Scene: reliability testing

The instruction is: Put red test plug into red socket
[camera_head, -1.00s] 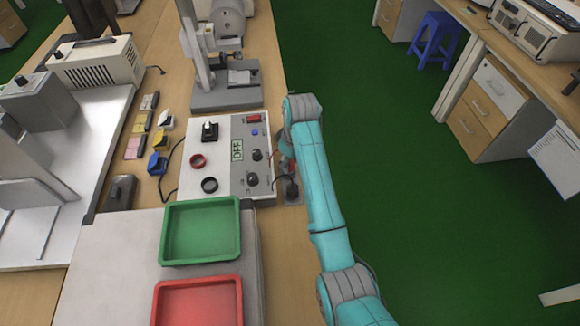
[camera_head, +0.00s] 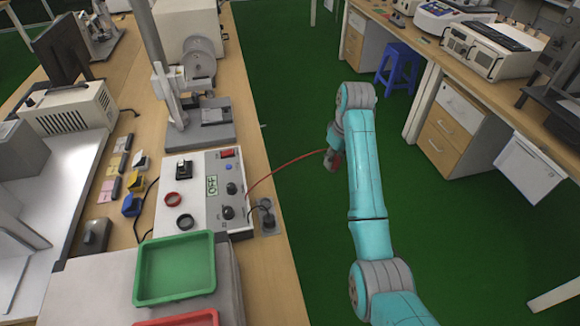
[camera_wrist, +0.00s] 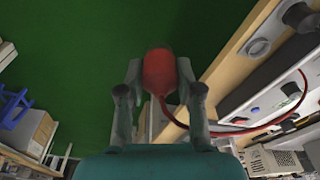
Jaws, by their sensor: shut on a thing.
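The red test plug (camera_wrist: 158,74) is between the fingers of my gripper (camera_wrist: 159,80) in the wrist view, which is shut on it. In the head view my gripper (camera_head: 333,159) hangs over the green floor, right of the bench edge, and the plug is mostly hidden there. A red cable (camera_head: 285,166) runs from the plug to the grey control box (camera_head: 204,216). A red ring-shaped socket (camera_head: 173,199) lies on the box's top, with a black ring (camera_head: 184,222) in front of it. My gripper is well apart from the red socket.
A black plug (camera_head: 267,215) stands on a small plate beside the box. A green tray (camera_head: 175,296) is in front and a test stand (camera_head: 202,137) behind. A blue stool (camera_head: 398,66) and drawers (camera_head: 447,116) stand across the open floor.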

